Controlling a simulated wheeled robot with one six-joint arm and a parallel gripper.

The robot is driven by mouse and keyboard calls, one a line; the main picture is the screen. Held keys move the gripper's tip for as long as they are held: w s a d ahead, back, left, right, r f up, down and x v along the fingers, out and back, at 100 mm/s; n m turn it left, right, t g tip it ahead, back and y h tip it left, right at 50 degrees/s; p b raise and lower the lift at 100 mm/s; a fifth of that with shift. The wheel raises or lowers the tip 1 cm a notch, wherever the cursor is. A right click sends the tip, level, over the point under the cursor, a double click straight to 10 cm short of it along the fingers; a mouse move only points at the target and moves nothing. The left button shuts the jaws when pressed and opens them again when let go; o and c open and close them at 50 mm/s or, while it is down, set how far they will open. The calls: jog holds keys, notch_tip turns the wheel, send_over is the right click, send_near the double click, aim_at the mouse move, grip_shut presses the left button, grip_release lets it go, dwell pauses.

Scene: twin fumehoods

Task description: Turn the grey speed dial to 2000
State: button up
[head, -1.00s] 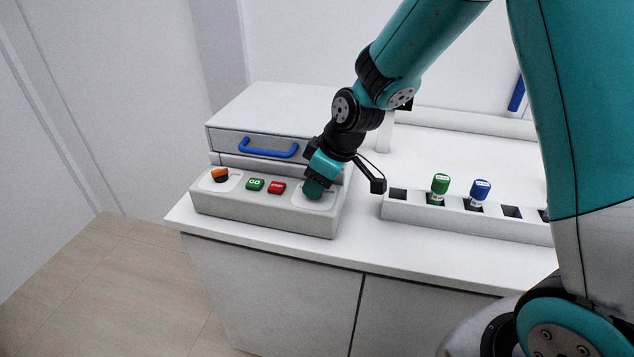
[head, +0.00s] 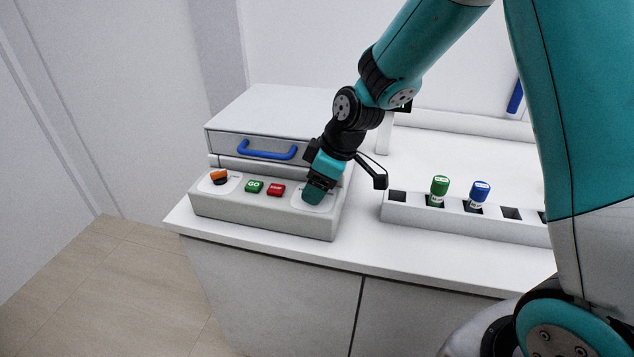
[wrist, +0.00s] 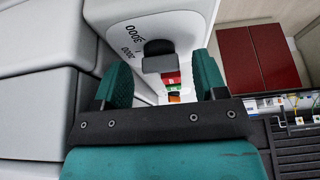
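The grey speed dial (wrist: 158,57) shows in the wrist view with a dark top and a grey grip. It sits on a white plate (wrist: 128,25) marked 3000 and 2000; which mark it points at I cannot tell. My gripper (wrist: 163,68) is open, with one teal finger on each side of the dial and a visible gap to each. In the head view my gripper (head: 315,190) is tilted down over the right end of the control panel (head: 262,214) and hides the dial.
The panel also has an orange-topped dial (head: 219,177), a green GO button (head: 254,187) and a red button (head: 276,189). Behind it is a drawer with a blue handle (head: 267,150). At right stands a white rack (head: 412,208) with green-capped (head: 439,187) and blue-capped (head: 479,191) vials.

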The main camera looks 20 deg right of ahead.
jog(key=b+v, duration=0.1)
jog(key=v, duration=1.6)
jog(key=shift+r, duration=0.25)
